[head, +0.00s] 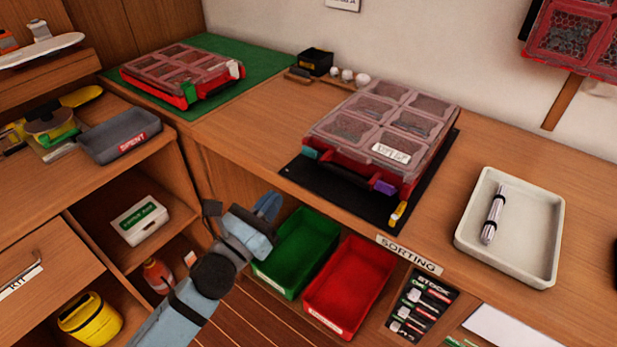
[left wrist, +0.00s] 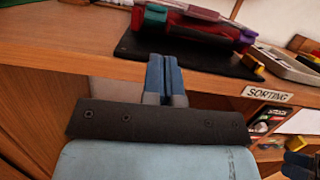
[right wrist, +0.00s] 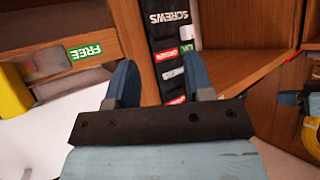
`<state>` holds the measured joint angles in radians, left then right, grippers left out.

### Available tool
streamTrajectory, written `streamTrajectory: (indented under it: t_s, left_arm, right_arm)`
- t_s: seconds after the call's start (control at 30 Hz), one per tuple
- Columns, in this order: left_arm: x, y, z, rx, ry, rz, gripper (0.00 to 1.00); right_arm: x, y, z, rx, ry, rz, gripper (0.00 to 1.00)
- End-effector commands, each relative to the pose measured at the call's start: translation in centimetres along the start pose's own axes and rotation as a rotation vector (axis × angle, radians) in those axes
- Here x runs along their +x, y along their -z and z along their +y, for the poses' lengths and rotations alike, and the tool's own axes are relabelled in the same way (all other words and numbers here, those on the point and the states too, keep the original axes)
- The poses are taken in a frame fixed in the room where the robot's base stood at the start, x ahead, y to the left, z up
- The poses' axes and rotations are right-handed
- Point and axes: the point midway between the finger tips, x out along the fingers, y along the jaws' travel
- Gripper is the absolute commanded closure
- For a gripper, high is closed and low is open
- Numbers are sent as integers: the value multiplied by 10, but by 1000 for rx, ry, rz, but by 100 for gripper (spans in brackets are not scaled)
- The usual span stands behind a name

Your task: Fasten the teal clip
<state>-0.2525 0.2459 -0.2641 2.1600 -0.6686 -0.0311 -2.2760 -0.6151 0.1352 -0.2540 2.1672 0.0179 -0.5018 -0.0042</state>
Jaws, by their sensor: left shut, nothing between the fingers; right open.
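The teal clip (head: 310,153) is at the left end of the front edge of a red organiser case (head: 312,142) with a clear lid. It also shows in the left wrist view (left wrist: 155,14). I cannot tell whether it is latched. A purple clip (head: 385,188) is at the right end of the same edge, with a dark handle (head: 345,172) between them. My left gripper (head: 268,206) is shut and empty, in front of and below the bench edge, apart from the clip. My right gripper (right wrist: 157,88) is open and empty, outside the head view.
The case lies on a black mat (head: 300,172) with a small yellow item (head: 398,213) at its corner. A pale tray (head: 545,272) holds a bundled line at the right. Green (head: 297,250) and red (head: 350,283) bins sit below the bench edge. Another case (head: 180,75) stands on a green mat.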

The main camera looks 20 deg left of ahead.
Motion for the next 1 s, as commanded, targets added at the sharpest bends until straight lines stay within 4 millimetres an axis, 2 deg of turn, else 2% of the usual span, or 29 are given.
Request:
streamTrajectory:
  t_s: [0.47, 0.57, 1.0]
  left_arm:
    - [4, -1, 0, 35, 4, -8, 100]
    - [14, -2, 0, 34, 4, -9, 100]
    - [87, -2, 0, 33, 3, -9, 100]
  right_arm:
    - [1, 0, -1, 0, 1, 2, 52]
    - [1, 0, -1, 0, 1, 2, 52]
    - [1, -1, 0, -2, 0, -2, 52]
